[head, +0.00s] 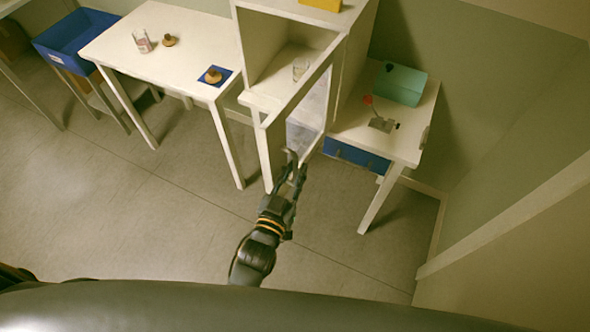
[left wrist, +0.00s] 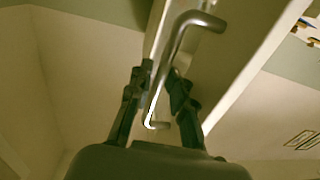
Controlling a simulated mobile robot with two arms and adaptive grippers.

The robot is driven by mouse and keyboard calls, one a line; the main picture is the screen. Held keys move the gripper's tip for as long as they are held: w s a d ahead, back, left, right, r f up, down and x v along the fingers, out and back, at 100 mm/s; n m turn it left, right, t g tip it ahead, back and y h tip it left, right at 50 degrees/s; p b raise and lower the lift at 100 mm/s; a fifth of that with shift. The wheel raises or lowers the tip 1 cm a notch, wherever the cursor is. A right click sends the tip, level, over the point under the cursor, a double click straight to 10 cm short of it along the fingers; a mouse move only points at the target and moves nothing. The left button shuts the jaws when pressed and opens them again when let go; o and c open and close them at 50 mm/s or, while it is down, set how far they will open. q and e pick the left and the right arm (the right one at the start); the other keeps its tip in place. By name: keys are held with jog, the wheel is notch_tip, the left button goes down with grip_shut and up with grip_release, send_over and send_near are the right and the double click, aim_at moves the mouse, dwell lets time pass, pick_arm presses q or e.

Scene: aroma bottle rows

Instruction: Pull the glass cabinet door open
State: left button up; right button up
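The glass cabinet door (head: 317,92) has a white frame and stands partly open, swung out from the white cabinet (head: 259,98). My left gripper (head: 292,162) is at the door's lower free edge in the head view. In the left wrist view a grey bar handle (left wrist: 157,92) runs between the two dark fingers of my left gripper (left wrist: 160,68), whose tips close in on both sides of it. The door panel (left wrist: 225,60) fills the upper right there. A small glass (head: 300,69) stands inside the cabinet. My right gripper is not in view.
A white table (head: 190,40) at left holds a jar (head: 142,41) and small items. A side table (head: 400,145) at right carries a teal box (head: 400,84) and has a blue drawer (head: 356,156). Open floor (head: 150,220) lies in front.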

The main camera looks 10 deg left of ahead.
pick_arm(q)
jog(key=shift+s+a, duration=0.1)
jog(key=shift+s, duration=0.35)
jog(key=v, duration=1.1)
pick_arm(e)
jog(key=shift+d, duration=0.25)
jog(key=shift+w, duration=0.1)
pick_arm(q)
jog(key=s+a+f+g+b, duration=0.1)
jog(key=s+f+g, duration=0.15)
jog(key=f, duration=0.75)
jog(key=s+a+f+g+y+b, duration=0.1)
jog(key=s+f+g+b, duration=0.15)
jog(key=f, duration=0.85)
jog(key=s+a+f+g+b, duration=0.1)
jog(key=s+f+g, duration=0.15)
jog(key=f, duration=0.75)
jog(key=s+a+f+g+y+b, duration=0.1)
jog(key=s+a+f+g, duration=0.3)
jog(key=s+f, duration=0.5)
jog(key=s+a+f+g+y+b, duration=0.2)
jog(key=s+a+f+g, duration=0.3)
jog(key=s+a+f, duration=0.3)
notch_tip(320, 180, down, 4)
jog(key=shift+s+a+r, duration=0.1)
jog(key=shift+s+a, duration=0.1)
jog(key=shift+s, duration=0.85)
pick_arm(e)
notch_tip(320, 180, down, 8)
